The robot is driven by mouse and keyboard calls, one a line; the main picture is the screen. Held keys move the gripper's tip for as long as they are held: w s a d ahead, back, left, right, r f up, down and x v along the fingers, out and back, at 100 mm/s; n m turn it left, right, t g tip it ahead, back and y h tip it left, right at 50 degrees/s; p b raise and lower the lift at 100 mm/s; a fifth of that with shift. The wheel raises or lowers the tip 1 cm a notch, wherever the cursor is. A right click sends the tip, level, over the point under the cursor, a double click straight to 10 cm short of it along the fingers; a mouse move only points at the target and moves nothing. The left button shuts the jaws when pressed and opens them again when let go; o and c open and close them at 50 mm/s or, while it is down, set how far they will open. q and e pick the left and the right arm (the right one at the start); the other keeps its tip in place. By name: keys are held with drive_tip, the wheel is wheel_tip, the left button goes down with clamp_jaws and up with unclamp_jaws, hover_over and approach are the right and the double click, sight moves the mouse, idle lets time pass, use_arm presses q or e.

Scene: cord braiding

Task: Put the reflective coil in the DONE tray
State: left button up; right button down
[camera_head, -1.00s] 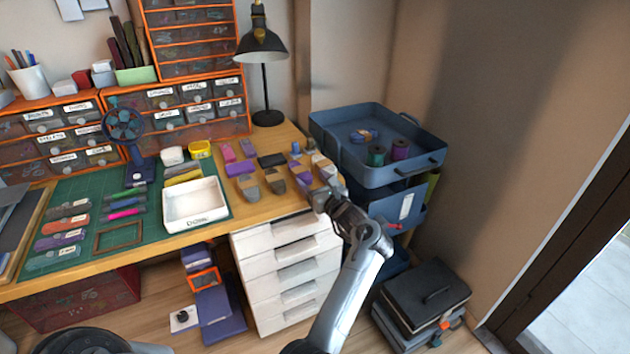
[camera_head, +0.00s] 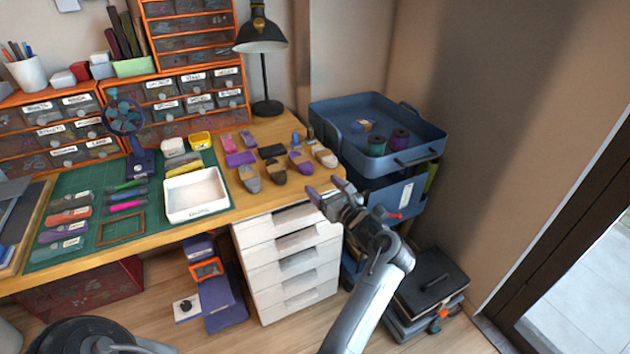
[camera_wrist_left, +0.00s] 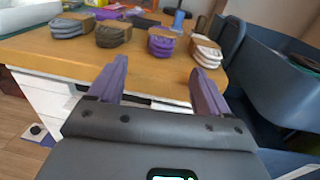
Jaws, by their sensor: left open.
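Several coils with brown card bands lie in a row near the table's front right edge: a grey one (camera_head: 249,179), a dark one (camera_head: 275,173), a purple one (camera_head: 300,163) and a pale one (camera_head: 323,155). The wrist view shows the grey (camera_wrist_left: 68,28), dark (camera_wrist_left: 110,36), purple (camera_wrist_left: 161,44) and pale coil (camera_wrist_left: 205,54) ahead of the fingers. I cannot tell surely which is reflective. The white DONE tray (camera_head: 197,190) is on the green mat and looks empty. My left gripper (camera_head: 325,188) is open and empty, off the table's front edge, apart from the coils. It also shows in the wrist view (camera_wrist_left: 159,68). My right gripper is out of view.
Purple and black blocks (camera_head: 240,158) lie behind the coils. A black lamp (camera_head: 264,75) stands behind them. A blue trolley (camera_head: 420,155) holding spools is right of the table. White drawers (camera_head: 288,265) are under the table edge. A dark case (camera_head: 430,280) is on the floor.

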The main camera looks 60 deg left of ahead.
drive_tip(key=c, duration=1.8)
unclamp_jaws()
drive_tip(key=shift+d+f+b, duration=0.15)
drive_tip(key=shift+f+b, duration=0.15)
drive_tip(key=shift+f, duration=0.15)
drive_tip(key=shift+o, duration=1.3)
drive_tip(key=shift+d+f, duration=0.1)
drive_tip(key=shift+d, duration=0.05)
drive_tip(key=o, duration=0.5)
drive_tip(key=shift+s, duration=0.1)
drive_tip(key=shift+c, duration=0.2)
use_arm(q)
drive_tip(key=d, duration=0.3)
drive_tip(key=shift+d+r, duration=0.1)
drive_tip(key=shift+d, duration=0.1)
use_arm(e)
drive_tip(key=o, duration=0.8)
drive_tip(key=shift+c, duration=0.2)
